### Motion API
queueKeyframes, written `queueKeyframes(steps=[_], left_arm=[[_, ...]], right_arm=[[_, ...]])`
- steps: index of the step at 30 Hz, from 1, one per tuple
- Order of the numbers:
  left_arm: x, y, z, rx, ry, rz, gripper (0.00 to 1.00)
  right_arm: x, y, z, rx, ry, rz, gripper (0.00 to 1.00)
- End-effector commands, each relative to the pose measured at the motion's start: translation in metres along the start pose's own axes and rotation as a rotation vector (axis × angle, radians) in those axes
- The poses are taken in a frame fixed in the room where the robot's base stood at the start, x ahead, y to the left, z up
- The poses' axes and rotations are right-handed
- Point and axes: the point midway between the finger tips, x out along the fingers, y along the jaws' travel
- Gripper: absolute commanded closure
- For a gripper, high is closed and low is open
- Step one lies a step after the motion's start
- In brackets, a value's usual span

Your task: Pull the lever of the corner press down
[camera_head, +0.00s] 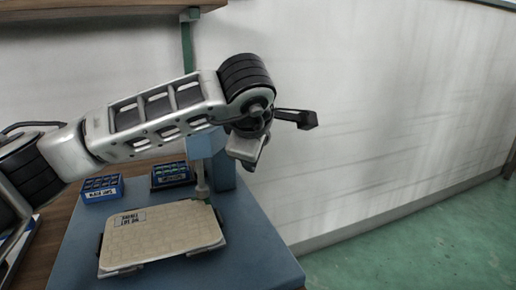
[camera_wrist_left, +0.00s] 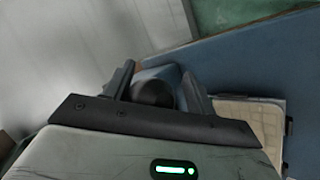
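The corner press (camera_head: 222,172) is a blue column at the back of a blue base, partly hidden behind my left arm. A pale plunger (camera_head: 201,180) hangs at its front. A black bar with a blocky end (camera_head: 297,117) juts right from beside my wrist; I cannot tell if it is the lever or part of my gripper. In the left wrist view my left gripper (camera_wrist_left: 158,70) has its fingers apart. A dark rounded part (camera_wrist_left: 152,93) shows between them against blue; I cannot tell if they touch it. My right gripper is not in view.
A cream panel in a tray (camera_head: 160,238) lies on the blue base (camera_head: 255,250) below the plunger. Two small blue boxes, one at the left (camera_head: 102,189) and one behind (camera_head: 172,175), stand nearby. A pale wall (camera_head: 380,120) is behind. Green floor lies at the right.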

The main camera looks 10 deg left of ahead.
Motion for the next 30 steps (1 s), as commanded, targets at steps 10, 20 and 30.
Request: queueKeyframes(steps=[10,20,30], left_arm=[[-0.019,-0.011,0.004,-0.001,0.003,-0.004,0.48],[-0.04,-0.021,0.012,0.003,-0.002,-0.003,0.48],[-0.061,-0.031,0.019,0.007,-0.003,-0.004,0.48]], right_arm=[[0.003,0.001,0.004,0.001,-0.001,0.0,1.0],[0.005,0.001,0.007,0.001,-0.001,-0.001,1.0],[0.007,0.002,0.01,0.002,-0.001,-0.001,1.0]])
